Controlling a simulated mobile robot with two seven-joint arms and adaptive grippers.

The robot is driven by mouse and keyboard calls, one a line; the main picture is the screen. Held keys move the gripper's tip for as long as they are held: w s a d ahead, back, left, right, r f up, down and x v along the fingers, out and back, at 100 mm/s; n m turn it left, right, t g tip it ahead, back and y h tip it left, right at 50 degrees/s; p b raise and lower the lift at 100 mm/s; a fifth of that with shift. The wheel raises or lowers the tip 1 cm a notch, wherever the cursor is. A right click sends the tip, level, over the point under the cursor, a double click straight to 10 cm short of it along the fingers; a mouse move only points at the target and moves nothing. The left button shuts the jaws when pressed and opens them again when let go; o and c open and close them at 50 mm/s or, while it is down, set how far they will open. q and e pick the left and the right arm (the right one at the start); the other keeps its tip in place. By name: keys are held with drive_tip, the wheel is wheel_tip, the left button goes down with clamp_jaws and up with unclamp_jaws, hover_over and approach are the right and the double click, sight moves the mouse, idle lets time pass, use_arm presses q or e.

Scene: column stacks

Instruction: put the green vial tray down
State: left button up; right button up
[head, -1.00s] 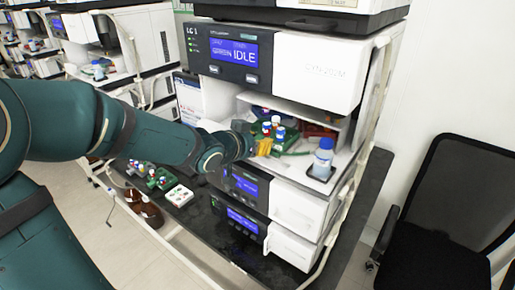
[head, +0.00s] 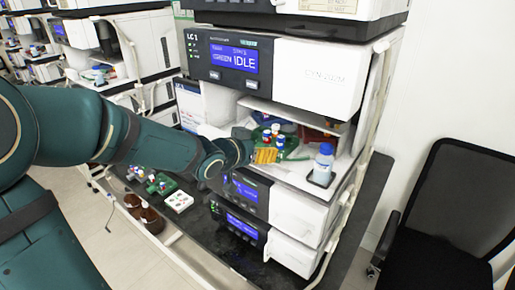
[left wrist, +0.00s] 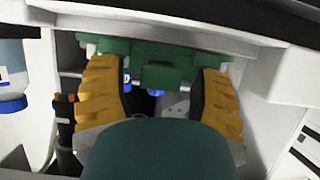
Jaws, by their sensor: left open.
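The green vial tray (head: 288,143) is in the open bay of the LC1 instrument, with red-, blue- and white-capped vials in it. It appears to sit on the bay's white floor, though its underside is hidden. My left gripper (head: 265,156) is at the tray's near side, with yellow fingers. In the left wrist view the gripper (left wrist: 160,100) is open, its fingers on either side of the tray's middle tab (left wrist: 166,76). The tray's green bar (left wrist: 150,50) spans beyond both fingers. Whether a finger touches the tray I cannot tell. My right gripper is not in view.
A blue-capped bottle (head: 323,165) stands on the ledge right of the tray. A second green tray with vials (head: 158,184) and a white tray (head: 179,201) lie on the dark bench below. Brown bottles (head: 149,217) stand lower left. A black chair (head: 450,210) is at right.

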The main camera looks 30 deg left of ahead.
use_arm(q)
drive_tip(key=d+p+v, duration=0.1)
drive_tip(key=p+v, duration=0.3)
drive_tip(key=v, duration=0.8)
drive_tip(key=shift+a, duration=0.4)
drive_tip(key=shift+s, duration=0.1)
